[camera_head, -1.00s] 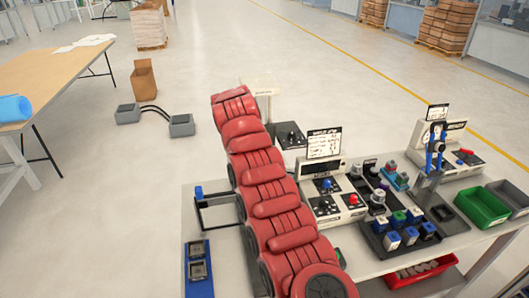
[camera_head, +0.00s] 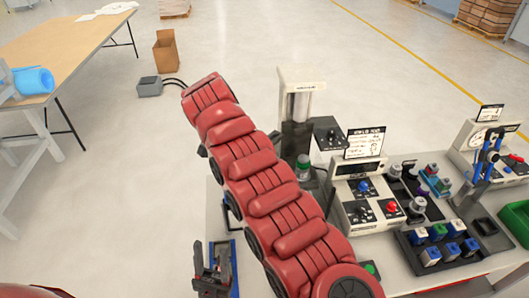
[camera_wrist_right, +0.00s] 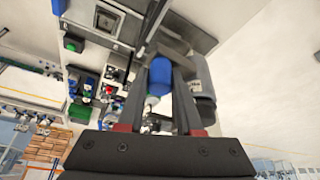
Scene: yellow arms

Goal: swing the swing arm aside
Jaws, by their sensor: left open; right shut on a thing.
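The swing arm's dark bar (camera_head: 232,203) shows only in part at the left edge of the bench, behind my red right arm. In the right wrist view a blue knob (camera_wrist_right: 160,82) lies between the fingers of my right gripper (camera_wrist_right: 166,66), which is shut on it. A dark bar (camera_wrist_right: 192,40) runs close by the fingertips. In the head view the right gripper and the knob are hidden under my arm.
A grey column press (camera_head: 297,120) with a green part stands behind my right arm. A control box (camera_head: 362,192), a tray of blue and green parts (camera_head: 420,270) and a green bin (camera_head: 516,218) fill the bench to the right.

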